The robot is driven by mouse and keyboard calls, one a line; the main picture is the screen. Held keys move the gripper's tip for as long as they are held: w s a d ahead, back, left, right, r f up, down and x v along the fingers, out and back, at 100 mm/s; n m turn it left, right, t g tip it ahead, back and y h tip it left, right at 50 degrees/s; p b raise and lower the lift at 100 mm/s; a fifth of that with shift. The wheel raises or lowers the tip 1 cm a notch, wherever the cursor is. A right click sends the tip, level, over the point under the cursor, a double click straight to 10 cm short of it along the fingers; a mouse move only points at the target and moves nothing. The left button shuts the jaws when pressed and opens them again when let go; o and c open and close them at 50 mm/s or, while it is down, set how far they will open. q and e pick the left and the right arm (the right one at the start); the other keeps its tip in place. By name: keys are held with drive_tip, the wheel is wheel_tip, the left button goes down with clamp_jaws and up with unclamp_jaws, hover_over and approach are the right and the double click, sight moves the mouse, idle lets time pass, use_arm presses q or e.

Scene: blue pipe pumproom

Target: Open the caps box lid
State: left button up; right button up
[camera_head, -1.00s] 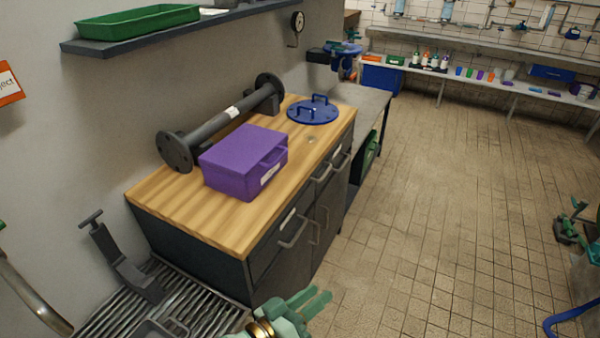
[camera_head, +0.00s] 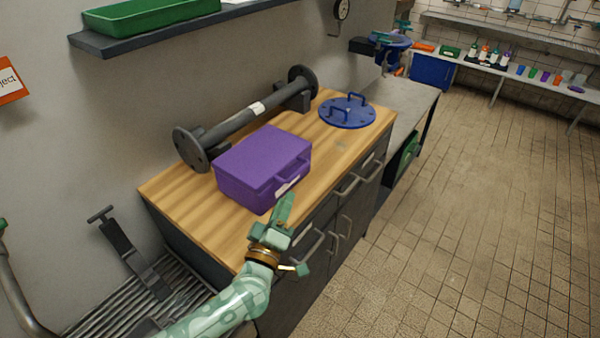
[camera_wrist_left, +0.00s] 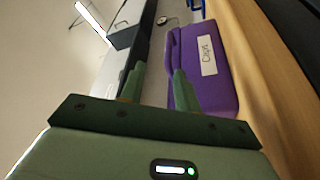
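The purple caps box (camera_head: 262,165) sits on the wooden worktop with its lid shut. It has a handle and a white label on the front side. In the left wrist view the box (camera_wrist_left: 196,48) shows its label reading "Caps". My left gripper (camera_head: 286,212) is at the front edge of the worktop, just in front of the box's label side. In the wrist view its two green fingers (camera_wrist_left: 158,85) stand apart with nothing between them; the right one overlaps the box in the picture. I cannot tell whether it touches. My right gripper is not in view.
A dark flanged pipe (camera_head: 245,118) lies behind the box. A blue round cover with handles (camera_head: 347,110) lies on the worktop (camera_head: 190,195) further right. A shelf with a green tray (camera_head: 150,14) hangs above. Drawer handles (camera_head: 312,246) stick out from the cabinet front.

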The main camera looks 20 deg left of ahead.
sight(298, 171)
use_arm(q)
drive_tip(key=x, duration=0.3)
drive_tip(key=f+b+x, duration=0.1)
drive_tip(key=x, duration=0.2)
drive_tip(key=b+x, duration=0.1)
drive_tip(key=x, duration=0.3)
drive_tip(key=shift+w+f, duration=0.2)
drive_tip(key=shift+f, duration=0.2)
drive_tip(key=shift+w+r, duration=0.2)
drive_tip(key=shift+w, duration=0.1)
clamp_jaws()
